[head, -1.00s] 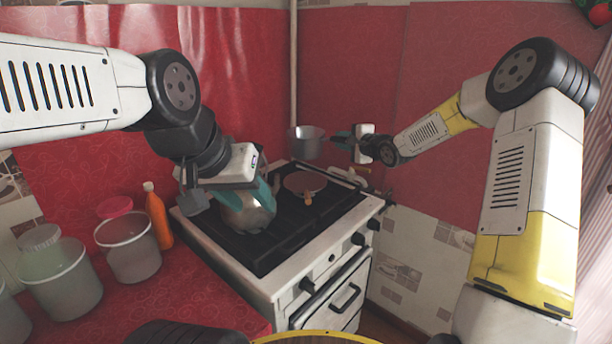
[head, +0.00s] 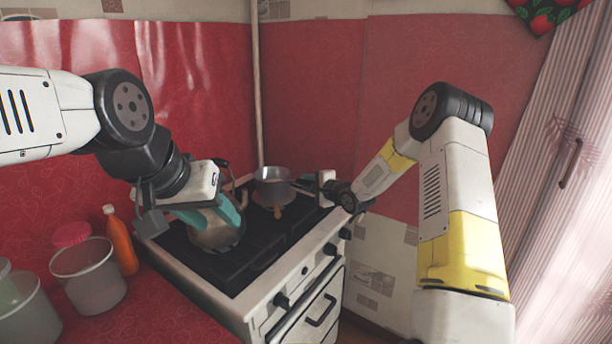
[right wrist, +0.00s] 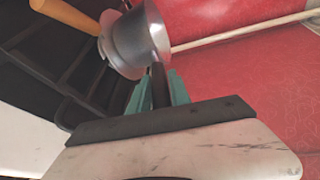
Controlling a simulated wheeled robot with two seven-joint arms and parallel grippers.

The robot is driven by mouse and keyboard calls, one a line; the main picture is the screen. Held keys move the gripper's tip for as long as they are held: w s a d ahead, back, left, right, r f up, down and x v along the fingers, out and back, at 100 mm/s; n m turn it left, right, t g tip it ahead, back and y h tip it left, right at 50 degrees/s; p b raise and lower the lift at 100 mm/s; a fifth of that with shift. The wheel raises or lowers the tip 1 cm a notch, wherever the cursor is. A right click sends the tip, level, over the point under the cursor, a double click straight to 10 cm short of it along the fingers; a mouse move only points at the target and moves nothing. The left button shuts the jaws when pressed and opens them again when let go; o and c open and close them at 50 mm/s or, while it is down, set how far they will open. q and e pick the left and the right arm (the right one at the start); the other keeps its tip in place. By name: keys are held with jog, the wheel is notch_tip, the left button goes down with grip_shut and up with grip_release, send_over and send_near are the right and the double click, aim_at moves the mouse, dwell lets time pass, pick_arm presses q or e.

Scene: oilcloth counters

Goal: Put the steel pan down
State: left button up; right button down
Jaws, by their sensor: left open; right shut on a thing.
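The steel pan (head: 272,184) is a small grey metal pan above the back right of the stove (head: 262,268). It also shows in the right wrist view (right wrist: 141,40), slightly tilted there. My right gripper (head: 309,183) is shut on its dark handle (right wrist: 159,84). I cannot tell whether the pan's base touches what is below it. My left gripper (head: 216,212) is open at a shiny metal kettle (head: 216,239) on the left burners. Its teal fingers are beside the kettle's upper part; contact is unclear.
A wooden handle (head: 278,212) sticks out just below the pan; its vessel is mostly hidden. Left of the stove stand an orange bottle (head: 121,241) and plastic tubs (head: 88,277). Red walls close the back. The front right grates look bare.

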jog(key=shift+w+r, duration=0.1)
jog(key=shift+r, duration=0.05)
jog(key=c, duration=1.2)
grip_release()
jog(key=shift+f, duration=0.2)
